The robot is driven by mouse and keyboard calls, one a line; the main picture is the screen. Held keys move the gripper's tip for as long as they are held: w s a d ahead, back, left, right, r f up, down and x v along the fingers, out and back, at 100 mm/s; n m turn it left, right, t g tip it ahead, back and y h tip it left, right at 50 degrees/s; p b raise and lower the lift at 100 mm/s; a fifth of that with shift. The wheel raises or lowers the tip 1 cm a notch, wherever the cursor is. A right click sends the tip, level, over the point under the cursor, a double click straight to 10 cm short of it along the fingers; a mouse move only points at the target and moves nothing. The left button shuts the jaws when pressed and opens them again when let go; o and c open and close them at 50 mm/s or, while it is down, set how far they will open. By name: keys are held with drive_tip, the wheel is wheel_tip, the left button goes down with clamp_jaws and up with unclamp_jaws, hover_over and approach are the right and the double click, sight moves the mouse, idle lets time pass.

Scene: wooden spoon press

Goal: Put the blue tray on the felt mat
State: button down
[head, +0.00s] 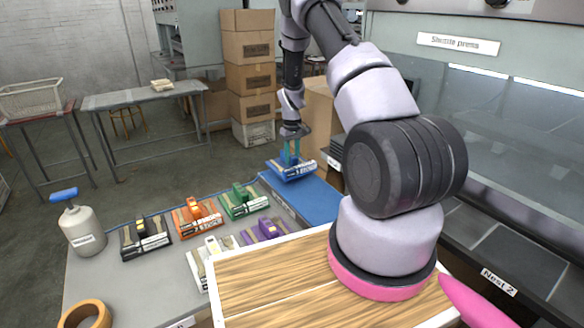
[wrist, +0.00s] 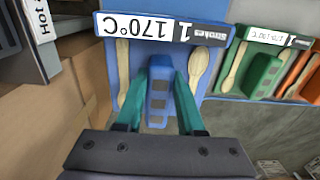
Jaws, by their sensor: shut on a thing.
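The blue tray (head: 291,173) is at the far end of a flat blue surface (head: 318,203), which looks like the felt mat. In the wrist view the tray (wrist: 215,62) carries a "170°C" label, a wooden spoon on each side and a raised blue handle (wrist: 159,90). My gripper (head: 290,150) has its green fingers closed on both sides of that handle, as the wrist view also shows (wrist: 158,105). The tray looks roughly level. I cannot tell whether its underside touches the blue surface.
Black (head: 146,238), orange (head: 197,216), green (head: 243,201), purple (head: 264,231) and white (head: 210,257) trays stand on the grey table left of the blue surface. A spray bottle (head: 82,228) and tape roll (head: 85,314) are further left. Cardboard boxes (head: 249,75) stand behind.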

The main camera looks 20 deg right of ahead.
sight(292, 166)
drive_tip(key=shift+f, duration=1.9)
drive_tip(key=shift+f, duration=0.15)
drive_tip(key=c, duration=0.5)
unclamp_jaws()
